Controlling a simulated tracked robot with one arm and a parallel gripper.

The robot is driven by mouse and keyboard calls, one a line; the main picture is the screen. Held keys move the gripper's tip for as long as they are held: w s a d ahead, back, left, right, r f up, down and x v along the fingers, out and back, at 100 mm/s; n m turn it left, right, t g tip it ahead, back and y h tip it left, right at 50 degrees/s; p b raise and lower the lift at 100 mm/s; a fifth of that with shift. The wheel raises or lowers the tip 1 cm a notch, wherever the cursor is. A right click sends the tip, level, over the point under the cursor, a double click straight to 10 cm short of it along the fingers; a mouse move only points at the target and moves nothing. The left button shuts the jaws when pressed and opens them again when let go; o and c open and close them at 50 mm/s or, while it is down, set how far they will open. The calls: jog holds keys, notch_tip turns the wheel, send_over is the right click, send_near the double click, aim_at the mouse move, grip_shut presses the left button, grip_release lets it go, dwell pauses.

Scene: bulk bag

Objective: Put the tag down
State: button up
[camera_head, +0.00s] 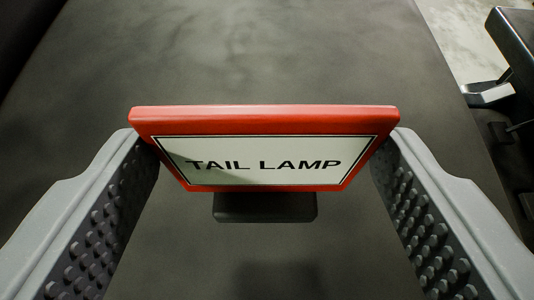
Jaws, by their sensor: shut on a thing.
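The tag (264,120) is a red-framed plate with a white face that reads "TAIL LAMP". It is upright in the middle of the view, with a dark foot (265,208) below it. My gripper (265,155) is shut on the tag, with one grey studded finger against its left edge and the other against its right edge. A dark grey flat surface (270,55) lies below and behind the tag. I cannot tell whether the foot touches that surface. A soft shadow lies on the surface below the tag.
The dark surface is clear around the tag. Its right edge runs down the right side of the view, with a pale floor (460,40) beyond. A dark piece of equipment (515,45) with a light metal part stands past that edge. The top left corner is dark.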

aim_at(267, 189)
jog(key=shift+w+f, duration=0.25)
jog(key=shift+w, duration=0.05)
jog(key=shift+f, duration=1.55)
jog(key=shift+f, duration=0.1)
jog(key=o, duration=1)
jog(key=shift+c, duration=0.2)
jog(key=shift+s+r, duration=0.3)
jog(key=shift+s, duration=0.25)
jog(key=b+v, duration=0.2)
jog(key=v, duration=0.9)
